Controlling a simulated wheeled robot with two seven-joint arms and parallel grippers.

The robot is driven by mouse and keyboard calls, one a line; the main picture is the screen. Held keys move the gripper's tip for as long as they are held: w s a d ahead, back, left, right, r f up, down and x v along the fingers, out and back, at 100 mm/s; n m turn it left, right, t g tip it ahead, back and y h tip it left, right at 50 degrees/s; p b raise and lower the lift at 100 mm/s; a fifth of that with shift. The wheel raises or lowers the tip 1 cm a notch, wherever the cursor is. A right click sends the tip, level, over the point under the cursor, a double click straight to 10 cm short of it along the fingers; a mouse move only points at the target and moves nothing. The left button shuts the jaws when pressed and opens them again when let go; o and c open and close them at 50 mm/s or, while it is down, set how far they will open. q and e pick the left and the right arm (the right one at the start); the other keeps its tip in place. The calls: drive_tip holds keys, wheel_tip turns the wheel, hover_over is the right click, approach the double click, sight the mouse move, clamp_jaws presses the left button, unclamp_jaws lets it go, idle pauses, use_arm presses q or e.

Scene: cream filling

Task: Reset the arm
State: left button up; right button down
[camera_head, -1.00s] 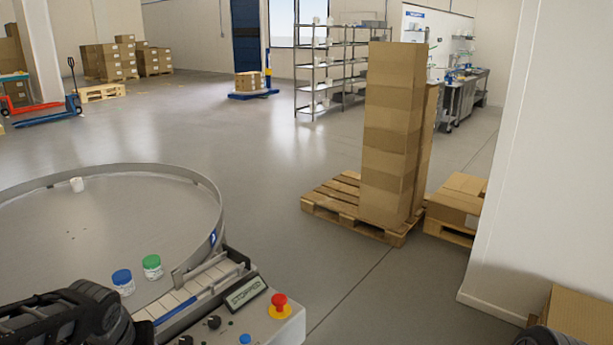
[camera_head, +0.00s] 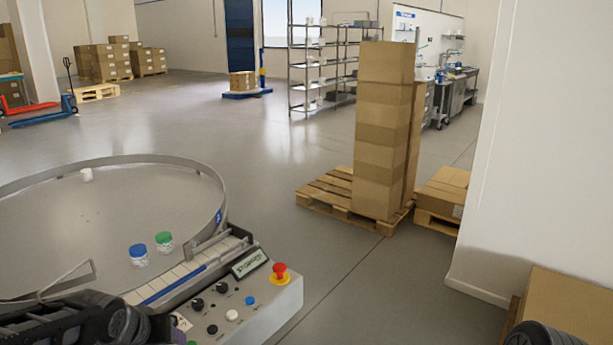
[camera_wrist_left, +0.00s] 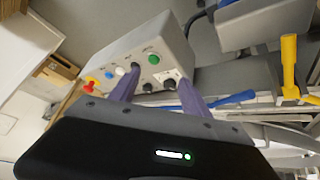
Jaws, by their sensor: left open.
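My left arm (camera_head: 110,318) shows as a dark shape at the lower left of the head view, in front of the round table's near edge; its fingertips cannot be made out there. In the left wrist view my left gripper (camera_wrist_left: 158,90) has its two purple-grey fingers apart, with nothing between them. The control box (camera_wrist_left: 150,55) lies beyond the fingers. In the head view a dark rounded part of my right arm (camera_head: 545,335) shows at the bottom right corner; its gripper is out of view.
The control box (camera_head: 255,310) has a red button. Stacked cartons (camera_head: 383,130) stand on a pallet. A wall (camera_head: 530,150) and carton (camera_head: 570,315) are at right.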

use_arm(q)
drive_tip(key=s+d+f+m+h, duration=0.2)
drive_tip(key=d+f+h, duration=0.1)
drive_tip(key=d+f, duration=1.4)
drive_tip(key=s+d+f+g, duration=0.3)
drive_tip(key=s+f, duration=0.6)
drive_tip(key=s, duration=0.1)
drive_tip(key=s+d+f+n+g+h, duration=0.1)
drive_tip(key=s+d+f+g, duration=0.2)
drive_tip(key=s+f, duration=0.5)
drive_tip(key=shift+s+d+f, duration=0.4)
drive_tip(key=shift+s+d, duration=0.05)
drive_tip(key=shift+s, duration=0.8)
